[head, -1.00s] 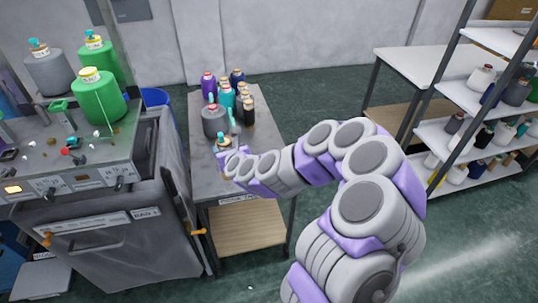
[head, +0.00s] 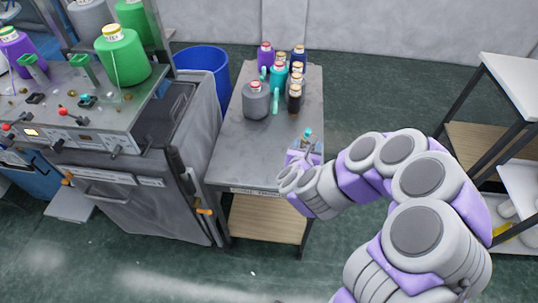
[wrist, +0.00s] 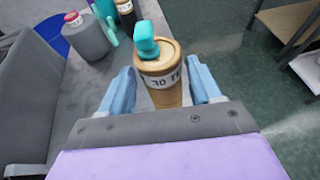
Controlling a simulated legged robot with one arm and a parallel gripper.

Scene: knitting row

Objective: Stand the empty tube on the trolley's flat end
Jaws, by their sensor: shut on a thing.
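My gripper (wrist: 163,90) is shut on a tan tube (wrist: 160,92) with a white label and a teal piece on top. The tube looks upright between the blue fingers. In the head view the held tube (head: 307,141) shows only its top above my gripper (head: 303,155), at the right near corner of the trolley (head: 245,160). Whether the tube's bottom touches anything is hidden. The trolley's near end is a bare, flat grey top. Its far end carries several yarn cones, among them a grey cone (head: 256,100) and a black one (head: 294,98).
A knitting machine (head: 75,105) with green cones (head: 122,55) stands close on the trolley's left. A blue bin (head: 203,68) is behind it. A white table (head: 515,80) and shelves are at the right. Floor is clear between trolley and table.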

